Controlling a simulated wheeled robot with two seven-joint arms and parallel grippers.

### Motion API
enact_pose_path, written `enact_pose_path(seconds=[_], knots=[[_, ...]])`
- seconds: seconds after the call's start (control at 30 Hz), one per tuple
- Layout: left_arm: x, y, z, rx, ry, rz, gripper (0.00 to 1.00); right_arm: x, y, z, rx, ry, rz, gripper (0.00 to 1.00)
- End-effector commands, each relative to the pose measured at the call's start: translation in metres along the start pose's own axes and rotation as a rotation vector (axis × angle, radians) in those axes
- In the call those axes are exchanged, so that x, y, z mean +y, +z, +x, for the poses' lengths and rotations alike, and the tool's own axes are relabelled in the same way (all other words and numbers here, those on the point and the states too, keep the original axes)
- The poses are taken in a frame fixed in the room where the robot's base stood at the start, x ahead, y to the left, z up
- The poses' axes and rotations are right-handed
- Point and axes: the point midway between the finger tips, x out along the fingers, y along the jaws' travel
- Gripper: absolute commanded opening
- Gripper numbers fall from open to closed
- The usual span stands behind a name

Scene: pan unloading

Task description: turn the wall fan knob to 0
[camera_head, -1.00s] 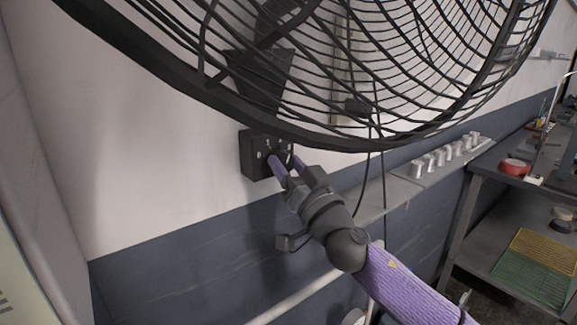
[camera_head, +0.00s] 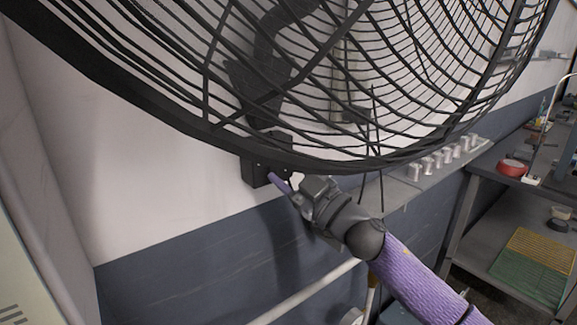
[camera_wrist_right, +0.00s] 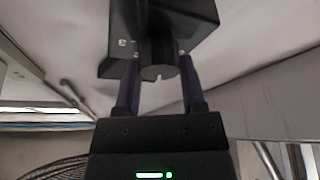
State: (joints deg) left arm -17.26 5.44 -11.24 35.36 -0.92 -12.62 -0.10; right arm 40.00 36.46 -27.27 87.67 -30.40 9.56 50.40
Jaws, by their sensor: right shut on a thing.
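The black wall fan (camera_head: 350,60) fills the top of the head view, its wire cage in front of its bracket. Its dark control box (camera_head: 256,172) is on the wall below, partly covered by the cage rim; it also shows in the right wrist view (camera_wrist_right: 185,15). The dark round knob (camera_wrist_right: 157,72) sticks out of the box there, with a small pale mark at its lower edge. My right gripper (camera_head: 273,178) has its purple fingers on either side of the knob, shut on it. My left gripper is out of view.
The cage rim hangs close above my right gripper. A grey ledge with several pale knobs (camera_head: 440,160) runs along the wall to the right. A metal bench (camera_head: 500,205) with a red roll (camera_head: 513,167) stands at far right.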

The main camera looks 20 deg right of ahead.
Motion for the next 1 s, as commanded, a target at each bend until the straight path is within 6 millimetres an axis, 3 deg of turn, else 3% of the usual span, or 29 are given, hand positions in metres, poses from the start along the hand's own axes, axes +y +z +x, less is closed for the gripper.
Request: enact_pose_path(seconds=[0.6,1.0], knots=[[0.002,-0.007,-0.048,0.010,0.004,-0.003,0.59,0.003,-0.003,0.001,-0.001,-0.218,-0.521,0.00],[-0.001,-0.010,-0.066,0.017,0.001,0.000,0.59,0.002,-0.001,0.001,-0.002,-0.307,-0.737,0.00]])
